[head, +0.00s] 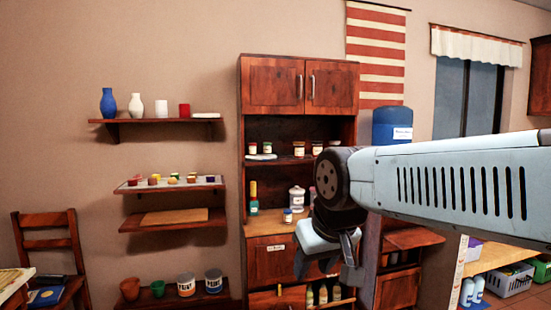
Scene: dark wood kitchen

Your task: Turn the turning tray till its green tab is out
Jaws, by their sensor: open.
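I cannot make out a turning tray or a green tab in the head view. My gripper (328,270) hangs pointing down in front of the right part of the wooden cabinet (272,85). It is open, and I see nothing held in it. My arm and gripper hide part of the cabinet's counter and the space to its right.
A shallow tray (128,187) with several coloured cups lies on a wall shelf at left. A low drawer or shelf with bottles (323,294) is beneath my gripper in the picture. A chair (48,245) stands far left. A blue barrel (391,122) is behind my arm.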

